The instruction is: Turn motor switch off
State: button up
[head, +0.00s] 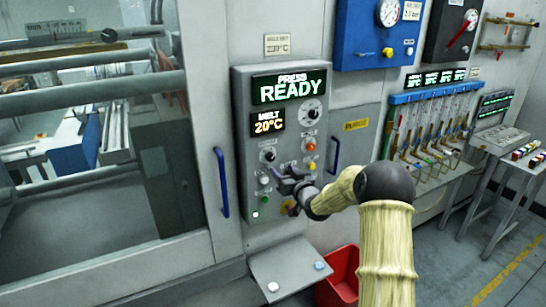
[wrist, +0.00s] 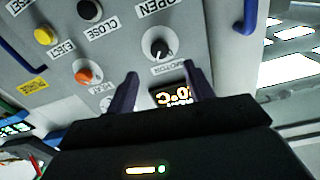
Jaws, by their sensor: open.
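The motor switch (head: 268,154) is a round black knob under the melt display on the grey control panel (head: 244,190). In the wrist view, which is upside down, the motor switch (wrist: 158,47) shows a pale pointer line and a printed label beside it. My gripper (head: 283,176) is in front of the panel, just below and right of the switch in the head view. In the wrist view my gripper (wrist: 161,72) is open and empty, its dark fingers apart with the switch beyond the gap. I cannot tell the exact distance.
The melt display (head: 268,124) reads 20°C and the ready display (head: 289,87) is lit. An orange button (wrist: 83,75) and a yellow button (wrist: 44,35) are near the switch. Blue handles (head: 221,182) flank the panel. A grey shelf (head: 290,271) and red bin (head: 342,273) stand below.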

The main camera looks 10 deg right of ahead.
aim_at(272, 159)
jog(key=shift+p+x, duration=1.8)
jog(key=shift+x, duration=2.5)
jog(key=shift+c, duration=0.2)
jog(key=shift+f, duration=0.1)
jog(key=c, duration=0.9)
